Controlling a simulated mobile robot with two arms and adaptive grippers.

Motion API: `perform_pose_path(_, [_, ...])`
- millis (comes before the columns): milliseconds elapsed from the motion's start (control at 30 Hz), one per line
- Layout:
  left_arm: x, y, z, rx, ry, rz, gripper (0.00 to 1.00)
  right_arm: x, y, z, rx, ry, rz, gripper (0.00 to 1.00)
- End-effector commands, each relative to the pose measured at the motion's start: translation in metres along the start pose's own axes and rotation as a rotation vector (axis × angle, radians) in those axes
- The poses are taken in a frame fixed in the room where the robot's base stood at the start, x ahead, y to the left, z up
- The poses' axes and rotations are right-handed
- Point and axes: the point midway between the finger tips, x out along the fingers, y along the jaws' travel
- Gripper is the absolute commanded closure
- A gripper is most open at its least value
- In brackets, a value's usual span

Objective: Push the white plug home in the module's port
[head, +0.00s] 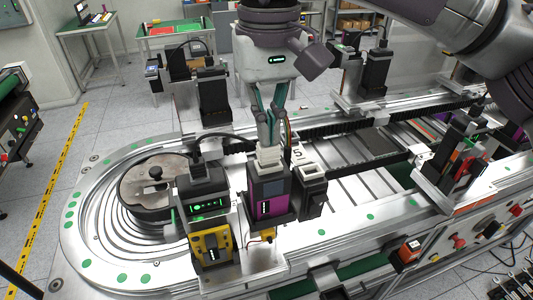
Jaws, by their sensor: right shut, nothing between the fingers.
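The white plug (268,157) shows at the top of the module (268,193), which is black with a purple lower part and stands upright near the middle of the head view. My right gripper (269,143) points straight down over the plug, its fingers shut with nothing between them. The fingertips are at the top of the plug and seem to touch it; a small gap cannot be ruled out. The port is hidden under the plug, so how deep the plug sits cannot be told. My left gripper is not in view.
A black unit with green lights and a yellow base (210,243) stands close left of the module. A black-and-white unit (309,180) stands close right. A round dark disc (153,185) lies on the track's curved end. Flat metal track (345,222) is clear to the right.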

Motion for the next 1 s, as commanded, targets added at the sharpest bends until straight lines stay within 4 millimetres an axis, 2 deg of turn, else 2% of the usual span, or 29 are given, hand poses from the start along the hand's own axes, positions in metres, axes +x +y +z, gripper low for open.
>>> perform_pose_path(567, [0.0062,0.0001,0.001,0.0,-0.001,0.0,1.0,0.0098,0.0001,-0.0001,0.0,-0.001,0.0,1.0])
perform_pose_path(867, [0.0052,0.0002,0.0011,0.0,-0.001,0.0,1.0,0.0088,0.0001,0.0,0.0,-0.001,0.0,1.0])
perform_pose_path(1000, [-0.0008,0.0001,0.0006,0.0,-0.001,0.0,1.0,0.0021,0.0,-0.0001,0.0,-0.001,0.0,1.0])
